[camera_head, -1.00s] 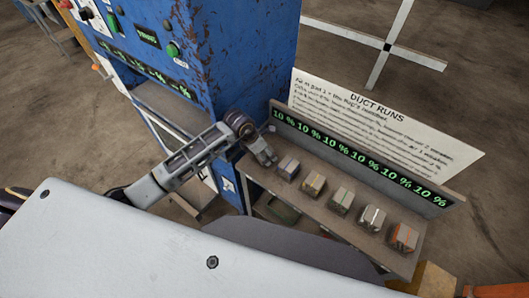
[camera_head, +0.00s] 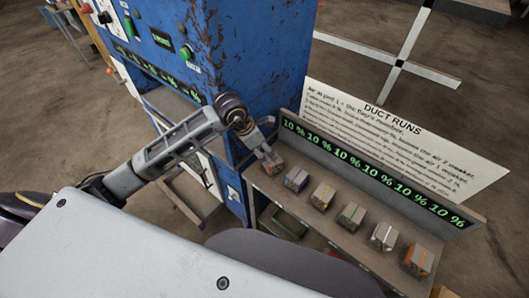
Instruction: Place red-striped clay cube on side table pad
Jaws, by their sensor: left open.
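A small grey cube with a reddish stripe (camera_head: 275,166) sits at the left end of the narrow shelf (camera_head: 330,238), beside the blue cabinet. My left gripper (camera_head: 269,153) is open, right at this cube from above and behind. Its fingers overlap the cube in the picture; I cannot tell whether they touch it. Another cube, with orange-red marks (camera_head: 418,261), stands at the right end of the same row. My right gripper is not in view, and no side table pad can be made out.
Between them stand cubes with blue (camera_head: 296,179), yellow (camera_head: 322,196), green (camera_head: 351,216) and white (camera_head: 383,236) marks. A strip of green "10 %" displays (camera_head: 375,177) and a "DUCT RUNS" sign (camera_head: 400,140) rise behind. The blue cabinet (camera_head: 250,50) stands close to my left arm.

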